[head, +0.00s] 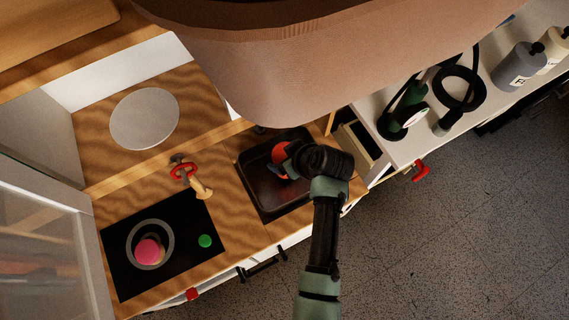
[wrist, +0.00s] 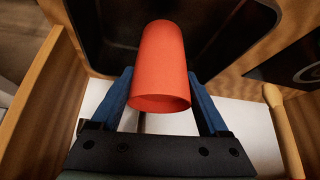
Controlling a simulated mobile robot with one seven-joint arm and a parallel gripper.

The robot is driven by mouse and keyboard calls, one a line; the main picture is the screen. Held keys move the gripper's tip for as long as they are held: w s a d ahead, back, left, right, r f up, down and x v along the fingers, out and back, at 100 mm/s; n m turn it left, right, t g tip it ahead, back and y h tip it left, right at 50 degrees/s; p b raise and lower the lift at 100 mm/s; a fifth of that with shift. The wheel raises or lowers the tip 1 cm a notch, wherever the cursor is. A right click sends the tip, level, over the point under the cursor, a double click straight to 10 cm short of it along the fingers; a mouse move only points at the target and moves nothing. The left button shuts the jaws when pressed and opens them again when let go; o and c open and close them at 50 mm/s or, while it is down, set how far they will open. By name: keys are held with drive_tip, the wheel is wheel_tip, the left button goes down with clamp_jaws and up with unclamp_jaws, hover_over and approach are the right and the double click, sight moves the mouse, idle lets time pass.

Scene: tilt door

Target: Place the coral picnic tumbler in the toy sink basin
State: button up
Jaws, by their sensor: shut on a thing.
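The coral tumbler (head: 279,153) is a plain orange-red cup at the dark sink basin (head: 262,197) in the head view. My gripper (head: 288,160) is shut on it, over the basin's upper right part. In the wrist view the tumbler (wrist: 162,62) sits between the two blue fingers of my gripper (wrist: 160,80), its wider end toward the camera. The black basin (wrist: 215,40) shows behind it. My gripper hides part of the tumbler in the head view. I cannot tell whether the tumbler touches the basin floor.
A black hob (head: 120,262) with a pink item (head: 148,251) lies lower left. A white plate (head: 145,118) lies on wood at upper left. A counter with bottles (head: 517,66) and a black hose (head: 460,88) is right.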

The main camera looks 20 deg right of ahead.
drive_tip(key=shift+f+b, duration=0.35)
drive_tip(key=shift+f, duration=1.7)
drive_tip(key=shift+f, duration=0.1)
drive_tip(key=o, duration=1.2)
drive_tip(key=shift+o, duration=0.2)
drive_tip(key=shift+r, duration=0.2)
drive_tip(key=p+v, duration=0.2)
drive_tip(key=v, duration=0.9)
drive_tip(key=shift+s+r, duration=0.2)
drive_tip(key=shift+r, duration=0.15)
